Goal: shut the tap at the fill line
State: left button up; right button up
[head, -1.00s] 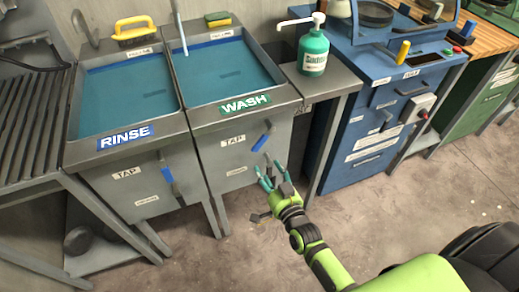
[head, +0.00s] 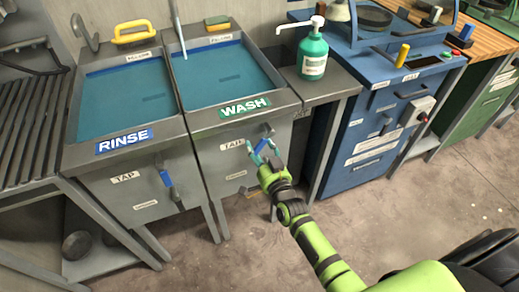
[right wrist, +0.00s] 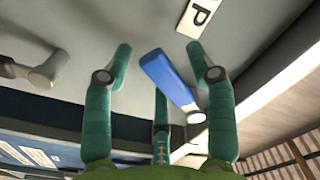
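The WASH basin (head: 288,103) holds blue water, with a small label (head: 220,39) on its back wall too small to read. A thin spout (head: 178,22) reaches down over it, pale at its lower end. On the basin's front, the tap's blue lever (head: 261,146) is tilted and partly hidden by my right gripper (head: 264,157). In the right wrist view the fingers of my right gripper (right wrist: 159,55) are spread, with the blue lever (right wrist: 167,76) between them; I cannot tell whether they touch it. My left gripper is not in view.
The RINSE basin (head: 68,128) stands to the left with its own blue tap lever (head: 165,178). A green soap bottle (head: 313,54) stands on the ledge to the right. A blue cabinet (head: 365,135) is further right. The floor in front is clear.

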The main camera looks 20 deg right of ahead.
grip_shut()
jog(key=shift+d, duration=0.1)
jog(key=shift+d+f+n+p, duration=0.2)
jog(key=shift+d+n, duration=0.45)
jog(key=shift+n, duration=0.55)
jog(key=shift+d+f+n+p, duration=0.15)
jog(key=shift+d+n, duration=0.55)
jog(key=shift+n, duration=0.5)
jog(key=shift+d+f+n+p, duration=0.1)
jog(key=shift+d+n+p, duration=0.1)
jog(key=shift+d+n, duration=0.75)
jog(key=shift+w+a+n, duration=0.1)
jog(key=shift+a+n, duration=0.15)
jog(key=shift+n, duration=0.1)
jog(key=shift+o, duration=0.4)
grip_release()
